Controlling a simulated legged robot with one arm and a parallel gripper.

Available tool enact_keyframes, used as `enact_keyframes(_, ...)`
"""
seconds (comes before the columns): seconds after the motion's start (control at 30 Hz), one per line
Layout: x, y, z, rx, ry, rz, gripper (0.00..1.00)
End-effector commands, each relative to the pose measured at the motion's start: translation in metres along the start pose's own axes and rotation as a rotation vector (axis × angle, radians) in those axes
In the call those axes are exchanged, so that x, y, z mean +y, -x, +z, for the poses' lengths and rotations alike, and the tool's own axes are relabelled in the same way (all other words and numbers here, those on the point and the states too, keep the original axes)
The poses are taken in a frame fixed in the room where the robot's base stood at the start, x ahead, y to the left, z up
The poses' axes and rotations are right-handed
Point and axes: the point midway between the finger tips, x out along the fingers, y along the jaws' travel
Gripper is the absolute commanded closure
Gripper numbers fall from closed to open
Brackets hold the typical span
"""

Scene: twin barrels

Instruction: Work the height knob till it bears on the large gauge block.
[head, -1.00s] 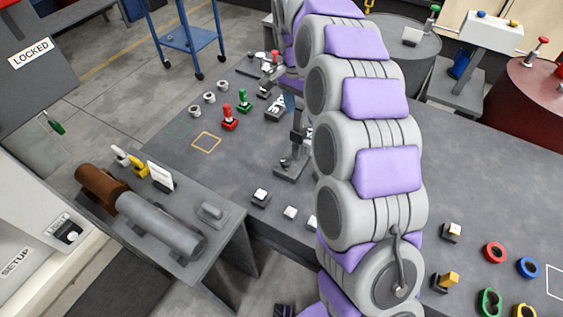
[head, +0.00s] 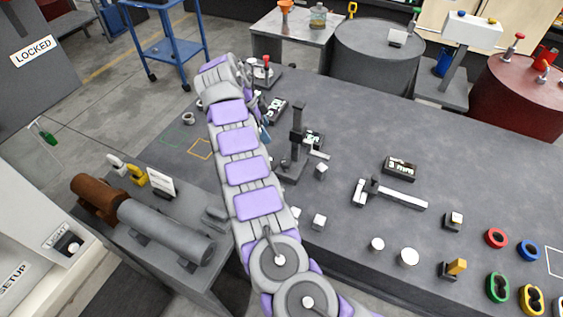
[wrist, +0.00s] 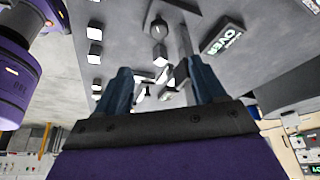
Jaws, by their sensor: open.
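The height gauge (head: 298,130) stands upright on the dark bench, with a post, a flat base and a side arm reaching right. A small block (head: 321,171) with a pale top sits just right of its base; I cannot tell whether this is the large gauge block. My gripper (head: 265,132) is mostly hidden behind my arm, left of the post. In the wrist view, its blue fingers (wrist: 160,80) are apart, with parts of the gauge showing beyond and between them. I cannot make out the height knob clearly, nor any contact with it.
More pale-topped blocks (head: 319,222) lie toward the front edge. A caliper-like bar (head: 395,194) and two round pieces (head: 409,257) lie to the right. A side table holds a grey cylinder (head: 165,230). The bench's back right is clear.

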Motion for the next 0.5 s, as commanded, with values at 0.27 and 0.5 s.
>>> enact_keyframes(0.27,0.0,-0.018,0.003,0.006,-0.011,-0.002,0.3)
enact_keyframes(0.5,-0.001,-0.058,0.007,0.011,-0.009,-0.001,0.3)
